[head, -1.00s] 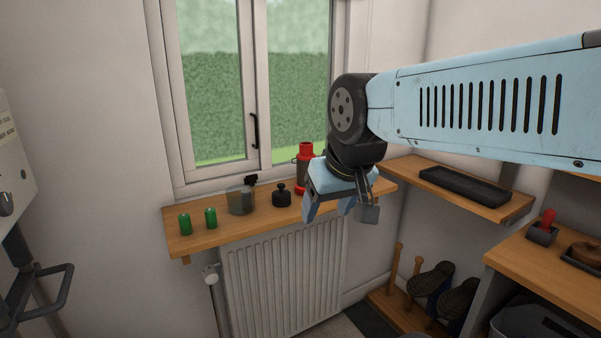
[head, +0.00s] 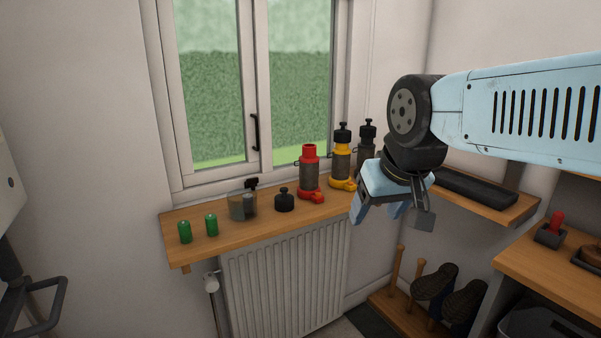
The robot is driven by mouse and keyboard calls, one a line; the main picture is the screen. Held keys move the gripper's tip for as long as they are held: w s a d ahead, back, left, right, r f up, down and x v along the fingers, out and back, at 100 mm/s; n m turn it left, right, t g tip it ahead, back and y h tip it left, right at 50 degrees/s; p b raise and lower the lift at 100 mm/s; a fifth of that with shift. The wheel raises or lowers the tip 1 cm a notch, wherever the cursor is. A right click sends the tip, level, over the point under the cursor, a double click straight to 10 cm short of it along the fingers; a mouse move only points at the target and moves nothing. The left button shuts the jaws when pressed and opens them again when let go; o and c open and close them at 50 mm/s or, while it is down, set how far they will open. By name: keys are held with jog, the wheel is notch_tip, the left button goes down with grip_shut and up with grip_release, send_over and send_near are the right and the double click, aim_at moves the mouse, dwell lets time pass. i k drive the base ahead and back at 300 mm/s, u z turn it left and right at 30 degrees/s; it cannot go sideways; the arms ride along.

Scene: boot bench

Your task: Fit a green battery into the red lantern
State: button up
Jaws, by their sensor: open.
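Two green batteries stand upright at the left end of the wooden sill shelf, one (head: 185,232) left of the other (head: 211,225). The red lantern (head: 309,175) stands upright on the same shelf, with a grey middle, a red base and no black cap on its red top. A black cap-like piece (head: 284,200) sits on the shelf just left of it. My gripper (head: 383,212) is open, pointing down, in front of the shelf's right end. It is to the right of the red lantern and far from the batteries. Nothing shows between its fingers.
A yellow lantern (head: 342,165) and a dark lantern (head: 366,145), both black-topped, stand right of the red one. A clear container (head: 242,206) with something grey inside stands between batteries and black piece. A radiator (head: 285,282) is below the shelf (head: 240,230).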

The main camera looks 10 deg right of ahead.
aim_at(309, 160)
jog(key=k, duration=0.5)
jog(key=z, duration=0.55)
jog(key=i, duration=1.25)
jog(key=z, duration=0.65)
jog(key=i, duration=0.15)
jog(key=u, duration=2.65)
jog(key=k, duration=0.1)
jog(key=z, duration=0.15)
